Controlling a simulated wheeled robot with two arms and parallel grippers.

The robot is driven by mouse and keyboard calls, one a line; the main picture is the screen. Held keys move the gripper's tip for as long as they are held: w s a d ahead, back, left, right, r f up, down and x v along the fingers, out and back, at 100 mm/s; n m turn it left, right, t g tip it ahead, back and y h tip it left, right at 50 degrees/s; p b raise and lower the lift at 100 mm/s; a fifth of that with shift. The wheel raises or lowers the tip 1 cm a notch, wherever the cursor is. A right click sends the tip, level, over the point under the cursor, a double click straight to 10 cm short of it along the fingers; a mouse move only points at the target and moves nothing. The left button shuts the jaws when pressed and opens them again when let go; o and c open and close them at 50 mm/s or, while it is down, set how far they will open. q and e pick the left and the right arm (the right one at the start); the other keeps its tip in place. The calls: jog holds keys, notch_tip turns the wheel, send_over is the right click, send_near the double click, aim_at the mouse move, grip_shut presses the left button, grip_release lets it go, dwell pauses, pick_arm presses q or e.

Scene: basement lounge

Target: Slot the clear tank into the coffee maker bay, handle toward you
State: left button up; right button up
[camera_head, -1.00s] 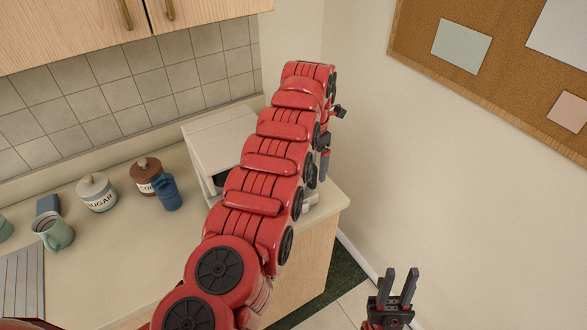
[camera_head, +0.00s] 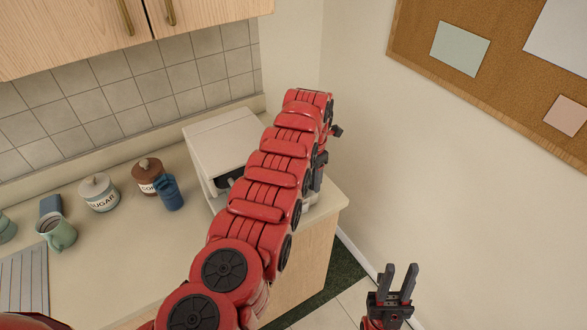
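The white coffee maker (camera_head: 222,140) stands on the counter in the back corner. My red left arm covers its right side and most of its front, so the bay is largely hidden; a dark part shows low on its front. My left gripper (camera_head: 319,172) points down beside the machine's front right, mostly behind my arm. Its fingertips and anything between them cannot be made out. I cannot pick out the clear tank. My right gripper (camera_head: 398,281) is at the lower right, away from the counter, with two dark fingers apart and nothing between them.
On the counter (camera_head: 110,255) to the left are a blue mug (camera_head: 170,194), a coffee canister (camera_head: 147,172), a sugar canister (camera_head: 99,193), a green mug (camera_head: 57,232) and a striped cloth (camera_head: 24,280). Wooden cabinets (camera_head: 75,35) hang above. A wall closes the right side.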

pick_arm(q)
grip_shut()
